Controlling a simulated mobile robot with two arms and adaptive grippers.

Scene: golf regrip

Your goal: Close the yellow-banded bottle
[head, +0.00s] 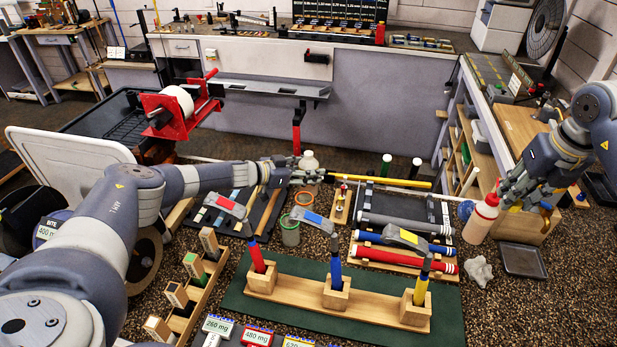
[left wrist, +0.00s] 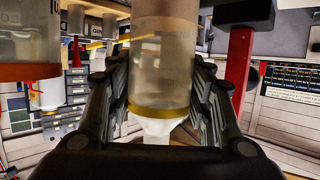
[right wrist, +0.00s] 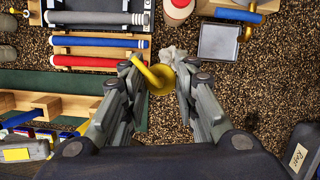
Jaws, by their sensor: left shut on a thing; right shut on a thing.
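The yellow-banded bottle (left wrist: 165,70) is translucent and sits between the fingers of my left gripper (left wrist: 152,100), which is shut on it. Its yellow band (left wrist: 160,114) lies beside a white narrow end (left wrist: 158,132). In the head view the bottle's pale top (head: 308,160) shows just beyond my left gripper (head: 293,175). My right gripper (right wrist: 157,82) is shut on a small yellow round piece with a flared rim (right wrist: 154,74), apparently a cap. In the head view my right gripper (head: 520,188) is at the right, well apart from the bottle; the piece is not clear there.
A squeeze bottle with a red top (head: 480,218) stands near my right gripper. Hammers stand in a wooden rack (head: 375,307) in front. Red and blue grips (head: 400,258) lie on a rack. An orange-banded bottle (left wrist: 28,70) is left in the left wrist view. A grey tray (head: 523,260) lies right.

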